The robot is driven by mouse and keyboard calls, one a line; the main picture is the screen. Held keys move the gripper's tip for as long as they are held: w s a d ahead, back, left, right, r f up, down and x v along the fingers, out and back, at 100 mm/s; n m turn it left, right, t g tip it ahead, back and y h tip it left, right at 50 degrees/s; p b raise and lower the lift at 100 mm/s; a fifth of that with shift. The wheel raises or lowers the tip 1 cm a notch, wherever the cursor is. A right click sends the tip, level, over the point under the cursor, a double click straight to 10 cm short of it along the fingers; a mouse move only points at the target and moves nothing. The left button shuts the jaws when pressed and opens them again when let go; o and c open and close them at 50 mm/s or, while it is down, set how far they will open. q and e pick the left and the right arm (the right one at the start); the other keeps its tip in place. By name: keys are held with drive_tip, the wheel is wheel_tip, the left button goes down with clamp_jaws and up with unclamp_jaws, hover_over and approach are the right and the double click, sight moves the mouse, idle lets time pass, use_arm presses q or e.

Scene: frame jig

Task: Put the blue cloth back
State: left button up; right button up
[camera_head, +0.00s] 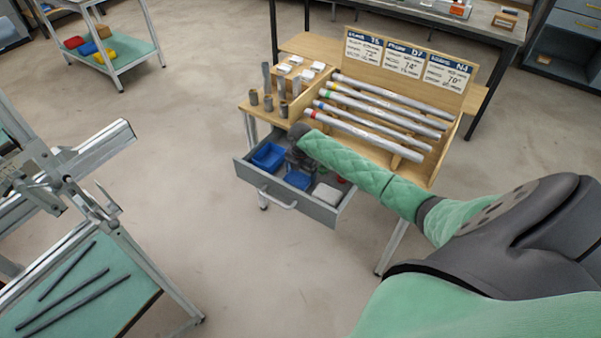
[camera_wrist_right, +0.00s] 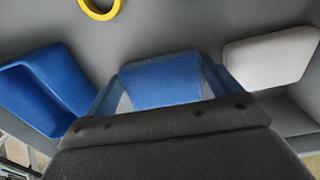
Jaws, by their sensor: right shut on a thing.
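The blue cloth (camera_head: 298,180) is a small folded pad in the middle of the open drawer. In the right wrist view the blue cloth (camera_wrist_right: 162,92) sits between the two fingers. My right gripper (camera_head: 297,166) reaches down into the drawer (camera_head: 319,213) and is shut on the cloth; it also shows in the right wrist view (camera_wrist_right: 163,84). The cloth appears at or just above the drawer floor; the exact gap cannot be told. My left gripper is not in view.
A blue tray (camera_head: 268,156) lies left of the cloth and a white folded cloth (camera_head: 327,194) right of it. A yellow ring (camera_wrist_right: 101,8) lies in the drawer. Tubes (camera_head: 370,135) lie on the wooden rack above. An aluminium frame (camera_head: 85,165) stands at left; open floor lies between.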

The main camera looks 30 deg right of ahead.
sight(300, 175)
drive_tip(key=shift+f, duration=0.1)
drive_tip(key=o, duration=0.7)
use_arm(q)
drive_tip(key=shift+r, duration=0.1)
use_arm(e)
drive_tip(key=shift+r, duration=0.35)
use_arm(q)
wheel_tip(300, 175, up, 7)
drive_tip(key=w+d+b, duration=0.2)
drive_tip(key=b, duration=0.1)
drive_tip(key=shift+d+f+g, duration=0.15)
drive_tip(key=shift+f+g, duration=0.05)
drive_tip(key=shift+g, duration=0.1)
use_arm(e)
wheel_tip(300, 175, up, 12)
drive_tip(key=shift+f, duration=0.2)
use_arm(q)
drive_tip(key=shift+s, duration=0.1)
